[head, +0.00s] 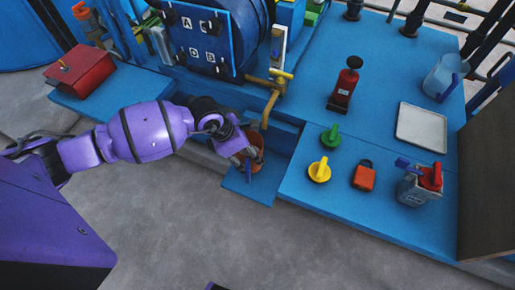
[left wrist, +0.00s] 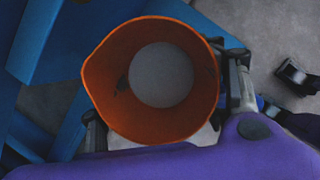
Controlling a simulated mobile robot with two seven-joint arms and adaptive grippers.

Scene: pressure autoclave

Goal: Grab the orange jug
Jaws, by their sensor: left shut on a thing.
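The orange jug (head: 256,163) stands upright on the low blue ledge below the brass tap, mostly hidden by my gripper in the head view. In the left wrist view I look down into the open orange jug (left wrist: 104,92), with a pale grey round area at its bottom. My left gripper (head: 246,157) is shut on the jug. Its fingers show on both sides of the jug in the left wrist view (left wrist: 165,110). My right gripper is in neither view.
A brass tap (head: 270,100) hangs just above the jug. A red box (head: 80,72) stands at left.

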